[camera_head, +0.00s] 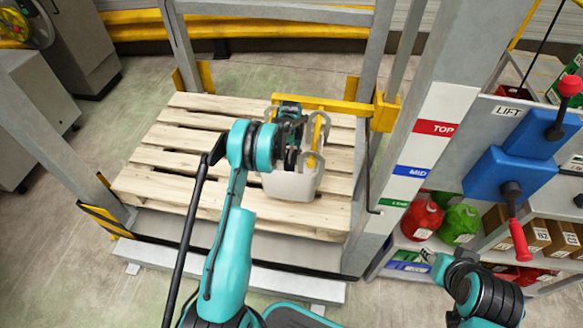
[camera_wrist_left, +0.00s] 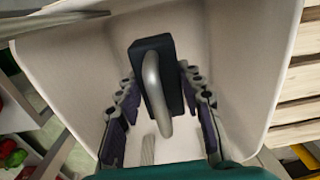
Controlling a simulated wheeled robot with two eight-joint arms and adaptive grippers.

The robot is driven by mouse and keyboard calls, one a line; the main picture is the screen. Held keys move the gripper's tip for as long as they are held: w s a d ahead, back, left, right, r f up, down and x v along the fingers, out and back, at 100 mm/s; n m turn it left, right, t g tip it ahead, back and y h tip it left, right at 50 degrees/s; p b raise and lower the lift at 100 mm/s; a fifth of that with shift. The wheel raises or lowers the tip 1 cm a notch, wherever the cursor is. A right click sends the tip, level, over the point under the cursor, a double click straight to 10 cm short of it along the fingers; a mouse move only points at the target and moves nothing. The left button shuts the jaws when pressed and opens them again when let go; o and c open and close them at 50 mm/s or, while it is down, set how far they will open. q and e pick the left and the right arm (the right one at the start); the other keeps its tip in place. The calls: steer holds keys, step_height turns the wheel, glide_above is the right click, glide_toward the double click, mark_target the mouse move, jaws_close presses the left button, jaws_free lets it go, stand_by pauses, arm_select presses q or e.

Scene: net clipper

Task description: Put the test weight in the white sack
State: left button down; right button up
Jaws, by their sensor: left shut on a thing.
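The white sack (camera_head: 292,187) is an open, square-sided bag with pale loops at its top, over the wooden pallet under a yellow bar. My left gripper (camera_head: 296,150) reaches down into the sack's mouth. In the left wrist view the sack's inner walls (camera_wrist_left: 75,50) surround the gripper (camera_wrist_left: 162,110). It is shut on the test weight (camera_wrist_left: 150,50), a dark block with a grey loop handle, inside the sack's opening. Whether the weight touches the sack's bottom I cannot tell. My right gripper (camera_head: 441,266) is partly visible at the lower right; its fingers are unclear.
The pallet (camera_head: 150,185) stands within a grey steel frame (camera_head: 430,130). The yellow bar (camera_head: 330,104) runs just above the sack. At the right are a blue lever panel (camera_head: 515,165) with red handles and a shelf with red and green bags (camera_head: 461,224) and boxes (camera_head: 530,236).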

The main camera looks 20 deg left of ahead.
arm_select(q)
step_height(320, 180, down, 9)
steer(key=b, duration=0.3)
steer(key=shift+r, duration=0.3)
steer(key=shift+f, duration=0.45)
steer(key=shift+f, duration=0.15)
steer(key=c, duration=1)
jaws_free()
